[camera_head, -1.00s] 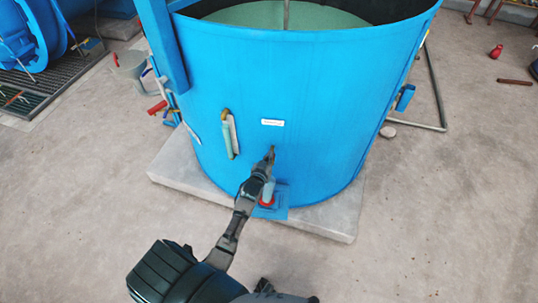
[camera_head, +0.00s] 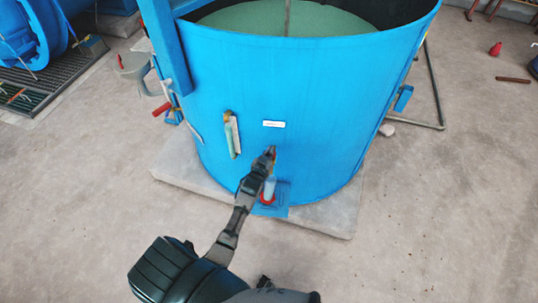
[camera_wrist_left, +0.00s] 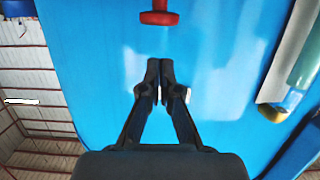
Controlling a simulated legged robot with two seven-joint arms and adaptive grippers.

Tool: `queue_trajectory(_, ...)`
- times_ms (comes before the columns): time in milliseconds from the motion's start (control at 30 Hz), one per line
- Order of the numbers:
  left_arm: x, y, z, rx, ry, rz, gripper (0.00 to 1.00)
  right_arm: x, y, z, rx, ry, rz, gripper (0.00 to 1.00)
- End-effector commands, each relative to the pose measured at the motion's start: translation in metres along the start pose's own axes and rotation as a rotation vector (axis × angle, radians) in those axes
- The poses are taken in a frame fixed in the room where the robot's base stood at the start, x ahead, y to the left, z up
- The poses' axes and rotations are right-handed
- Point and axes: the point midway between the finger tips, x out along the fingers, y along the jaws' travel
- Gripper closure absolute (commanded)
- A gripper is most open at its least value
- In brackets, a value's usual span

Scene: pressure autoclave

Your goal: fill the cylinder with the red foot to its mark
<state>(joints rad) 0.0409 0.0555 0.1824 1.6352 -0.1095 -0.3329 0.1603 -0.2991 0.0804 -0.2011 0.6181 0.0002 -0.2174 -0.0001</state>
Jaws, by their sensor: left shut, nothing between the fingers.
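The clear cylinder (camera_head: 269,186) with its red foot (camera_head: 267,200) stands upright on a small blue ledge (camera_head: 281,209) at the front of the blue tank (camera_head: 320,110). My left forearm partly covers it, and its mark and liquid level are too small to tell. My left gripper (camera_head: 270,151) is shut and empty, above the cylinder and close to the tank wall; its closed fingertips also show in the left wrist view (camera_wrist_left: 160,63). A red knob (camera_wrist_left: 159,18) on a stem sits just beyond the tips, apart from them in that picture. My right gripper is out of view.
A sight gauge (camera_head: 233,138) and a white label (camera_head: 273,124) are on the tank wall. The tank holds green liquid (camera_head: 255,16) and stands on a concrete plinth (camera_head: 330,216). A grey jug (camera_head: 133,70) hangs at left. The floor at right is mostly clear.

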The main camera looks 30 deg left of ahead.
Motion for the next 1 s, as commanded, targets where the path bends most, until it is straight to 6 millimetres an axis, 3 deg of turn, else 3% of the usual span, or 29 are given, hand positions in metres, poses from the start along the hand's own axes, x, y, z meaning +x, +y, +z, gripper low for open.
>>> queue_trajectory(33,-0.017,0.001,0.008,-0.001,-0.011,0.001,1.00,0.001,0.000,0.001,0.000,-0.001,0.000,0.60)
queue_trajectory(200,-0.055,0.001,0.007,0.000,-0.007,0.000,1.00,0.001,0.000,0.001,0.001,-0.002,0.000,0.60)
queue_trajectory(400,-0.082,0.001,0.005,0.000,-0.003,0.000,1.00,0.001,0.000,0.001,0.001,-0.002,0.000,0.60)
queue_trajectory(1000,-0.091,0.001,0.003,0.000,-0.001,0.001,1.00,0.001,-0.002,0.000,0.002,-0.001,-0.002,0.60)
